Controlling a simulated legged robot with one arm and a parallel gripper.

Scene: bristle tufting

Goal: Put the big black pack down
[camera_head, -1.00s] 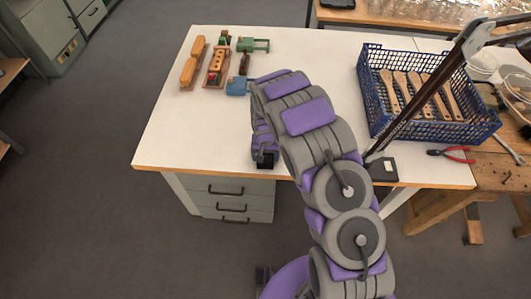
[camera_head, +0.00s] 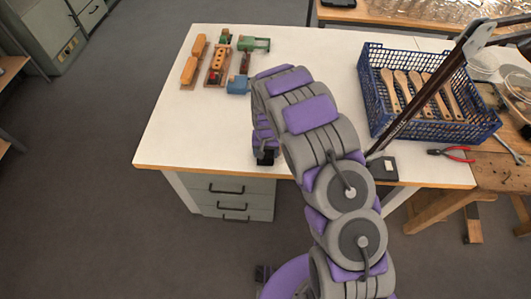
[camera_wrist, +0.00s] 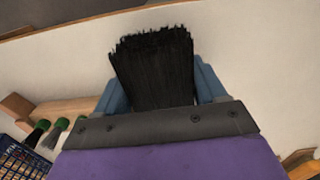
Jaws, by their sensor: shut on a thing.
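The big black pack (camera_wrist: 152,62) is a thick bundle of dark bristles with a ragged far end. In the wrist view my gripper (camera_wrist: 160,90) is shut on it, with a blue finger on each side. The white table top shows beyond the pack. In the head view the pack's dark end (camera_head: 265,157) shows small below my arm, near the table's front edge. My arm hides most of the gripper there. I cannot tell whether the pack touches the table.
A blue crate (camera_head: 372,112) with wooden brush handles stands at the right. Green-topped tufts (camera_wrist: 62,124) show in the wrist view. Red-handled pliers (camera_head: 457,154) lie at the right. The front left of the table is clear.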

